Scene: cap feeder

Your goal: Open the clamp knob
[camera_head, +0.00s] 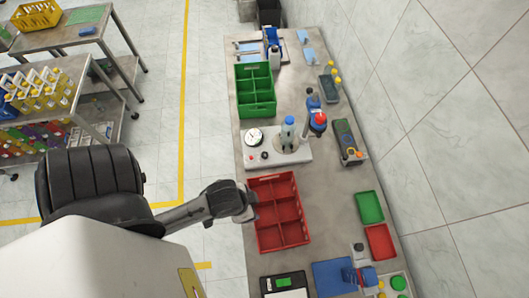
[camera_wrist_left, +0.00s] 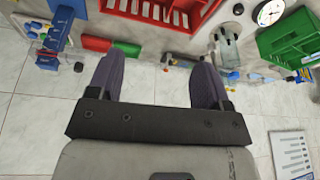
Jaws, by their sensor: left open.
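The feeder station has a grey base plate (camera_head: 291,155) on the long bench, with a round white dial (camera_head: 254,136) at its left. A clear bottle with a blue top (camera_head: 288,132) stands upright on the plate. A round red knob (camera_head: 320,118) sits on a dark and blue fixture at the plate's right; I cannot tell for sure that it is the clamp knob. My left gripper (camera_head: 248,207) is by the left edge of the red crate, apart from the station. In the left wrist view its two fingers (camera_wrist_left: 163,58) are spread with nothing between them. My right gripper is not shown.
The red crate (camera_head: 262,244) stands in front of the station and the green crate (camera_head: 255,90) behind it. Small green (camera_head: 369,207) and red (camera_head: 380,242) trays lie at the bench's right. The floor left of the bench is clear up to a loaded rack (camera_head: 45,90).

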